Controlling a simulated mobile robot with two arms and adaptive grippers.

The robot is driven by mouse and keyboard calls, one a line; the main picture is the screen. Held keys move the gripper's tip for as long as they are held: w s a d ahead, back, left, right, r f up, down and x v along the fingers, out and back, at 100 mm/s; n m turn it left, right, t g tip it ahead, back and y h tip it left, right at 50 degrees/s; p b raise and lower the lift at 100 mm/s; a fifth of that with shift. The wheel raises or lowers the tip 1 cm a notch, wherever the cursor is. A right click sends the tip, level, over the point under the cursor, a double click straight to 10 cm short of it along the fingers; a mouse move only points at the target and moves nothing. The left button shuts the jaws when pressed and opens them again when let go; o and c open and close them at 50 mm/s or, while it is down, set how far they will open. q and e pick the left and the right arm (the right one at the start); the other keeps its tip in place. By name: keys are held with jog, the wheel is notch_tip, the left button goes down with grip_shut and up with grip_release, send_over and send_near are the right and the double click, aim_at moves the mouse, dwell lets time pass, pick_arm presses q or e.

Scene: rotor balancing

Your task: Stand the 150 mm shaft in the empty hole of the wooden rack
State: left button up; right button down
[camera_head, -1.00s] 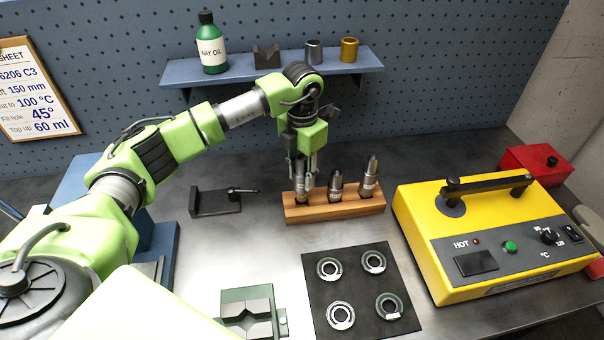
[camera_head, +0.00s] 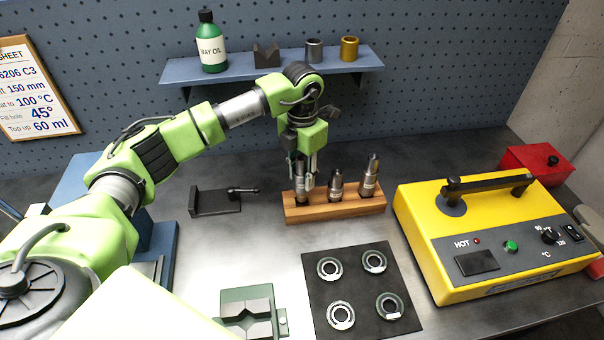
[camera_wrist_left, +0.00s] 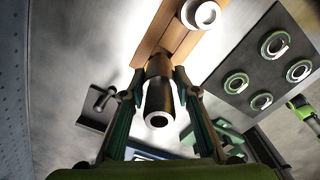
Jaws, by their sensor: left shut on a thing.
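The wooden rack (camera_head: 335,208) stands on the bench below the shelf. Two grey stepped shafts stand upright in it, a middle one (camera_head: 336,186) and a right one (camera_head: 370,180). My left gripper (camera_head: 303,180) points down over the rack's left end, shut on a third shaft. In the left wrist view, this held shaft (camera_wrist_left: 159,98) is between the two fingers, over the rack (camera_wrist_left: 178,36). It looks about upright; its lower end meets the rack's left end, but I cannot tell how deep it sits. The hole there is hidden.
A yellow heater (camera_head: 490,235) stands right of the rack. A dark mat (camera_head: 361,293) with several bearing rings lies in front. A dark clamp-like fixture (camera_head: 215,200) is left of the rack. A shelf (camera_head: 230,72) with a green oil bottle (camera_head: 211,45) hangs behind.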

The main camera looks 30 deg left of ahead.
aim_at(302, 158)
pick_arm(q)
jog(key=shift+f+b, duration=0.35)
jog(key=shift+f, duration=0.15)
jog(key=shift+f+b, duration=1.1)
jog(key=shift+f, duration=0.45)
jog(key=o, duration=1.4)
jog(key=shift+c, duration=0.2)
jog(key=shift+s+f, duration=0.1)
jog(key=shift+c, duration=0.4)
jog(key=shift+r+p, duration=2.7)
jog(key=shift+r, duration=1.95)
